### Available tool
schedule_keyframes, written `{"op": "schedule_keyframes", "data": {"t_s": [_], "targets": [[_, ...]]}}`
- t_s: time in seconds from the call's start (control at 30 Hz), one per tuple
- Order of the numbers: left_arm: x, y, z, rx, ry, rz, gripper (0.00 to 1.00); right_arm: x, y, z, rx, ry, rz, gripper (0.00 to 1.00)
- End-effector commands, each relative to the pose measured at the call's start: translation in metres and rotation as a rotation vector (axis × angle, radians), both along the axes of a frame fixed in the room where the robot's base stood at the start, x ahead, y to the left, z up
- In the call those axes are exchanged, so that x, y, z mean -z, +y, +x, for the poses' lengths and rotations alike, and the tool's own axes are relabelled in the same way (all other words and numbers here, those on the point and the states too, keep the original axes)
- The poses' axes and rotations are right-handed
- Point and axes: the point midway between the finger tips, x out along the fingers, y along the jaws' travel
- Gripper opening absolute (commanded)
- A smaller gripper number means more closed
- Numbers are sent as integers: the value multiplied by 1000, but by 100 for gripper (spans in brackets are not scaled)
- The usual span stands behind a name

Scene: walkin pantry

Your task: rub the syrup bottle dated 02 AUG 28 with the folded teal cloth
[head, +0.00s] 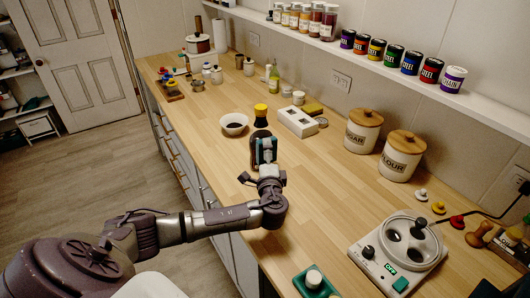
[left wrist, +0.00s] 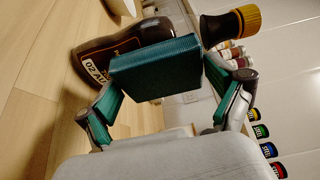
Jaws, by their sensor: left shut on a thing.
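The syrup bottle (left wrist: 95,58) is dark brown, with a white label whose visible part reads "02 AU"; the rest is hidden. Its black and yellow cap (left wrist: 222,28) shows right of the cloth. In the head view the bottle (head: 260,112) stands upright on the counter, its lower body hidden by my gripper. My left gripper (head: 266,150) is shut on the folded teal cloth (left wrist: 157,66), a thick ribbed block between its fingers. The cloth is right in front of the bottle and covers its middle; I cannot tell if they touch. My right gripper is not in view.
A white bowl (head: 234,124) stands left of the bottle, and a white block with openings (head: 297,121) to its right. Sugar (head: 363,131) and flour (head: 401,156) canisters stand by the wall. A white appliance (head: 398,255) is at front right.

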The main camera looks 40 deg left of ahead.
Motion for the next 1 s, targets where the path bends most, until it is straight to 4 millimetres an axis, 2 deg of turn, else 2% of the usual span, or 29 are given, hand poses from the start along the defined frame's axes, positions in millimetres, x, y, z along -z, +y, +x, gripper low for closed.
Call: {"op": "schedule_keyframes", "data": {"t_s": [0.4, 0.83, 1.0], "targets": [[-1, -36, -20, 0, 0, -2, 53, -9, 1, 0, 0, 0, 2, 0], [0, -41, -22, 1, -1, -1, 53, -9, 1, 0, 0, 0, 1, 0], [-1, -49, -26, 2, 0, -2, 53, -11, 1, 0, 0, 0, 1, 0]]}}
